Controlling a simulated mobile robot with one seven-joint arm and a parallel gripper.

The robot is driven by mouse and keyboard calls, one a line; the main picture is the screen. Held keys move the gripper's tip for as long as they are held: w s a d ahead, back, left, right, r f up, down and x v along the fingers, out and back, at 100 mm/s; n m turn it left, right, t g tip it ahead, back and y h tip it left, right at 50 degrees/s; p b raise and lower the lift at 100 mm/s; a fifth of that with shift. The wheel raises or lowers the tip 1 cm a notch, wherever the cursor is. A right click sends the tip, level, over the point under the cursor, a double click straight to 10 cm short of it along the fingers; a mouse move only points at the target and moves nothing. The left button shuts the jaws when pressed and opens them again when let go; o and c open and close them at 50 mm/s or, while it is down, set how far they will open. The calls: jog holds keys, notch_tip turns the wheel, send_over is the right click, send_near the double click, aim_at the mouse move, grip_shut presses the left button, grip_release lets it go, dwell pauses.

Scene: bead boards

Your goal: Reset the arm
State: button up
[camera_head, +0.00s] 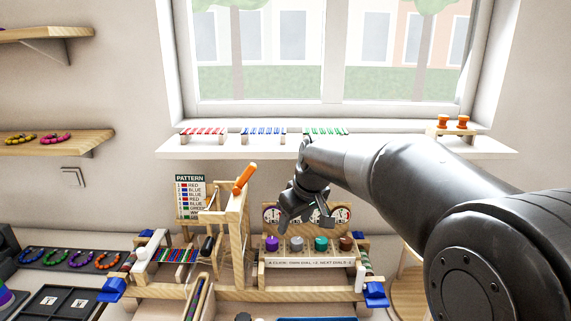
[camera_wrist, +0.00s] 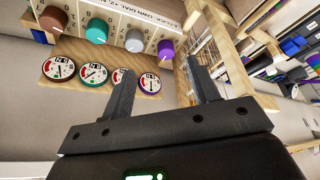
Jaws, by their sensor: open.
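My gripper (camera_head: 295,218) hangs in front of the dial board in the head view, with its fingers pointing down above the row of knobs. In the wrist view my gripper (camera_wrist: 160,85) has two dark fingers spread apart with nothing between them. The purple knob (camera_head: 272,243) is just below the fingers, with grey, teal and brown knobs to its right. The purple knob (camera_wrist: 165,48) also shows in the wrist view, beyond the gap between the fingers. I cannot tell whether a finger touches anything. The arm reaches in from the right and hides part of the dials.
A wooden frame with an orange-handled lever (camera_head: 244,178) stands close left of my gripper. A pattern card (camera_head: 190,190) is behind it. A windowsill shelf (camera_head: 370,147) holds colored racks and orange spools. Bead rings (camera_head: 83,258) lie at left. Open air lies above the bench at left.

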jog(key=s+d+f+m+t+h, duration=0.1)
jog(key=s+d+m, duration=0.3)
jog(key=s, duration=1)
jog(key=s+d+f+m+t+h, duration=0.1)
jog(key=s+d+m, duration=0.2)
jog(key=s+d, duration=0.5)
jog(key=s, duration=0.6)
jog(key=shift+d+f+m, duration=0.35)
jog(key=shift+d+m, duration=0.05)
dwell(2.8)
jog(key=w+r+g, duration=0.1)
jog(key=w+r, duration=0.4)
jog(key=w, duration=0.3)
jog(key=m+g, duration=0.1)
jog(key=g, duration=0.4)
send_over(322, 240)
notch_tip(322, 240, down, 4)
notch_tip(322, 240, down, 10)
jog(key=shift+f, duration=0.1)
